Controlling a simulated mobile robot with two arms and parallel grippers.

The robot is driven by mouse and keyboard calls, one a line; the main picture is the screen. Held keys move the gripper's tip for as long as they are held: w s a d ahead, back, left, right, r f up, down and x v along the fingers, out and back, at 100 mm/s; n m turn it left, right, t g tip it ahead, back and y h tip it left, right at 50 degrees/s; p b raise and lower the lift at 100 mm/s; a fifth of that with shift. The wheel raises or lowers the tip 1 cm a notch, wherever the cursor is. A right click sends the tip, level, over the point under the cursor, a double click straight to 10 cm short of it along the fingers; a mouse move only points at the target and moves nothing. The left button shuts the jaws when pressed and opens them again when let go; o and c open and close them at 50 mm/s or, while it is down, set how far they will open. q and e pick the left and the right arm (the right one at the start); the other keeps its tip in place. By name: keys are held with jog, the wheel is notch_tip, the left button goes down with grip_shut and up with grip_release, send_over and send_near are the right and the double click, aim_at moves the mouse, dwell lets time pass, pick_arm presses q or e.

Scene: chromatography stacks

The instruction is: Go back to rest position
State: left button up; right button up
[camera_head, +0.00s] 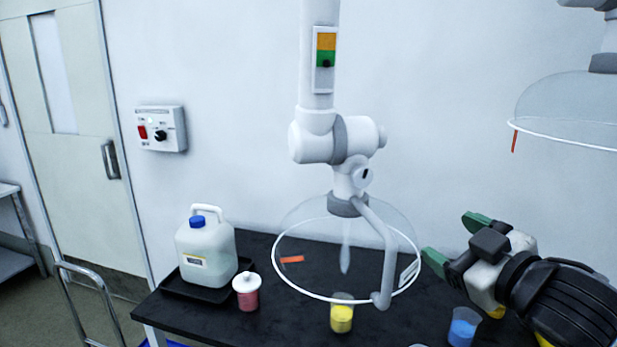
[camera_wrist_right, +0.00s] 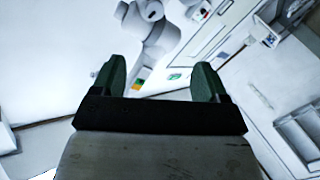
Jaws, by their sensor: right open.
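My right gripper (camera_head: 452,243) is raised above the right side of the black bench, with its green fingertips apart and nothing between them. In the right wrist view the two green fingers (camera_wrist_right: 157,80) stand wide open and empty, facing the wall and the extraction arm. My left gripper is not in the head view.
A white extraction arm with a clear hood (camera_head: 300,240) hangs left of my right gripper; another hood (camera_head: 570,108) is at upper right. On the black bench (camera_head: 190,318) stand a jug (camera_head: 207,250), a pink jar (camera_head: 246,297), a yellow beaker (camera_head: 341,318) and a blue beaker (camera_head: 462,330).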

jog(key=s+a+f+m+g+h, duration=0.1)
jog(key=s+f+m+g+h, duration=0.15)
jog(key=f, duration=0.85)
jog(key=s+a+f+m+g+h, duration=0.1)
jog(key=s+f+m+g, duration=0.15)
jog(key=f, duration=0.95)
jog(key=s+d+f+m+g+h, duration=0.25)
jog(key=s+f+g, duration=0.55)
jog(key=s+f, duration=0.95)
jog(key=s+f+g, duration=0.1)
jog(key=s+f, duration=0.1)
jog(key=f, duration=1.2)
jog(key=s+f, duration=0.2)
jog(key=f, duration=1.1)
jog(key=s+d+f+g, duration=0.1)
jog(key=s+d+f, duration=0.1)
jog(key=s+f, duration=1.1)
jog(key=shift+s, duration=0.6)
